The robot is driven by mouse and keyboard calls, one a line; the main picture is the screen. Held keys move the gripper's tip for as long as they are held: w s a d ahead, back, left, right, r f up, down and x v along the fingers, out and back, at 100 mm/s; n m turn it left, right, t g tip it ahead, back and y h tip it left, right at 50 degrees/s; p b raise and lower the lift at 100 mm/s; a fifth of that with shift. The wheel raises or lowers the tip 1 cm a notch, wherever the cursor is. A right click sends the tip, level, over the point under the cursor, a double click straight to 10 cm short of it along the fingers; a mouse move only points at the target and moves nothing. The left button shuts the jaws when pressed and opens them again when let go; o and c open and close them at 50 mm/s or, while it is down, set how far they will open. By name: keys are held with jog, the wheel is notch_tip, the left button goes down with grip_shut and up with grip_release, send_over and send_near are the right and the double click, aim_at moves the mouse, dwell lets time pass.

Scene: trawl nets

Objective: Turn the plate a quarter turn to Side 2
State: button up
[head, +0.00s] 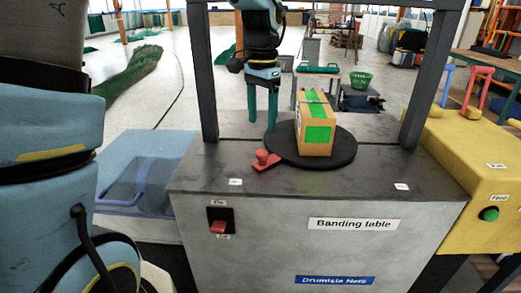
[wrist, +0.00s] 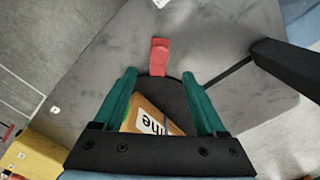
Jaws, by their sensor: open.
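The plate (head: 343,152) is a black round disc on the grey top of the banding table (head: 210,180). A red handle (head: 265,159) sticks out from its front left edge. A brown box (head: 314,125) with green patches and a band around it stands on the plate. My gripper (head: 262,122) points down over the plate's left rear side, open with nothing held. In the wrist view, the red handle (wrist: 159,57) lies just beyond the gap between the fingertips (wrist: 159,74). The box (wrist: 145,116) and part of the plate (wrist: 174,97) show between the fingers.
Dark posts (head: 202,70) (head: 430,75) stand at both sides of the tabletop. Small white labels (head: 236,182) (head: 401,187) sit near its front corners, too small to read. A red switch (head: 218,226) is on the front panel. A yellow machine (head: 460,160) stands at right.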

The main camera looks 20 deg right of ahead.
aim_at(262, 152)
notch_tip(262, 152, down, 9)
dwell(0.3)
grip_shut()
dwell(0.6)
dwell(0.9)
